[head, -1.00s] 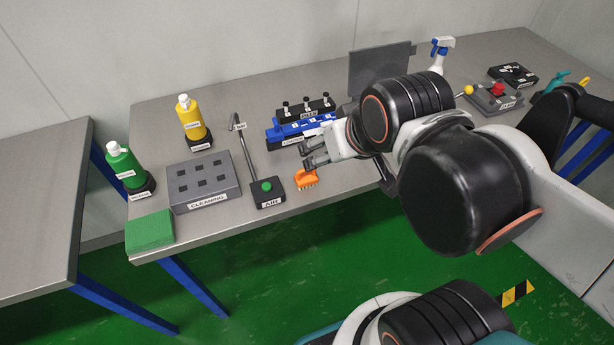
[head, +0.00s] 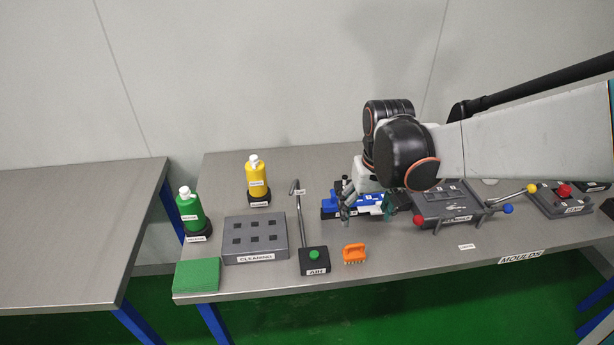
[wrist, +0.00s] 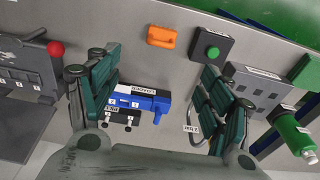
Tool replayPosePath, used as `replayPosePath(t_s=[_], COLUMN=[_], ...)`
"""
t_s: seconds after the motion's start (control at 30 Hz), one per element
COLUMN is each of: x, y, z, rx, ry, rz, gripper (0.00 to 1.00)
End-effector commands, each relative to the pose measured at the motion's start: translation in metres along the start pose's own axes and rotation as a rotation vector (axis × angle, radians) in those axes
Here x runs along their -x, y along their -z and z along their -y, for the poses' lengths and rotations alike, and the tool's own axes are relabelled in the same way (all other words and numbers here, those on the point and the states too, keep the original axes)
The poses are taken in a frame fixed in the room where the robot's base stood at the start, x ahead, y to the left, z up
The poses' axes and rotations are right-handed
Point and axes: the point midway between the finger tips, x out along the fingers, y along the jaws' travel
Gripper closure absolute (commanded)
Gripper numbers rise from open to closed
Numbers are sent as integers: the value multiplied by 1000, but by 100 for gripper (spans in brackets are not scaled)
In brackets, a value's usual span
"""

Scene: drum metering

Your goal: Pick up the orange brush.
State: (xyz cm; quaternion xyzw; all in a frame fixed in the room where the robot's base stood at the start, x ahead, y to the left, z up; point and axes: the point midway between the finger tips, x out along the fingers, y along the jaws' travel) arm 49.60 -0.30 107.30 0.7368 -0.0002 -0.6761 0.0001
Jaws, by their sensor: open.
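The orange brush (head: 355,253) lies on the grey bench near its front edge, just right of the black air box, bristles toward the front. It also shows in the wrist view (wrist: 162,37), at the top, beyond the fingertips. My gripper (head: 357,212) is above the bench, behind the brush and over the blue block. In the wrist view my gripper (wrist: 165,85) has its two green-padded fingers wide apart with nothing between them but the blue block below. The gripper is apart from the brush.
The air box (head: 314,260) with a green button and bent tube stands left of the brush. The blue block (head: 372,203) lies behind it. Left are the cleaning block (head: 255,240), green pad (head: 198,275) and two bottles. A grey mould station (head: 447,204) with coloured knobs stands right.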

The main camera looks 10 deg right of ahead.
Motion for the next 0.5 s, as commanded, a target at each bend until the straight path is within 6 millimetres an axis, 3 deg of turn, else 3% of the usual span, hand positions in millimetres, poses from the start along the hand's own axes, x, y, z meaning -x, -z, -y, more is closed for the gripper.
replayPosePath(t_s=[0.2, 0.37, 0.5], x=[-23, -34, -57], y=[14, 16, 13], z=[0, 0, 0], rx=[0, 0, 0], ry=[0, 0, 1], rz=[73, 88, 88], gripper=[27, 27, 27])
